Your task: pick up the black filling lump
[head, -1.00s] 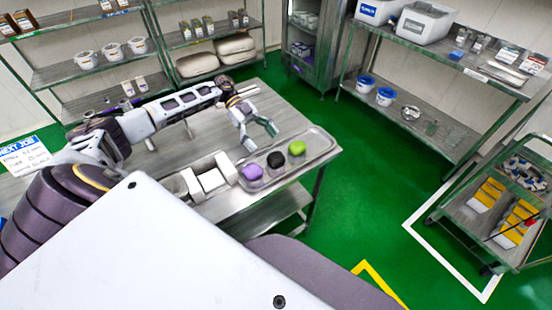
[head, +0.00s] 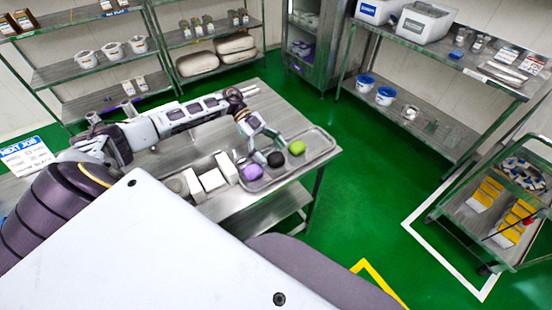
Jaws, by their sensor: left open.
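The black filling lump (head: 275,159) lies on a shallow metal tray (head: 318,150) on the steel table. A purple lump (head: 253,172) lies to its left and a green lump (head: 296,148) to its right. My left gripper (head: 267,144) is open and reaches down over the tray, with its fingers just above and behind the black lump. One finger overlaps the black lump's upper edge in the picture. I cannot tell whether it touches. My right gripper is not in view.
White blocks (head: 212,180) stand in a row left of the tray on the steel table (head: 205,143). Shelves (head: 95,72) stand behind it. A cart (head: 470,215) with yellow-and-white items stands at the right. The green floor between is clear.

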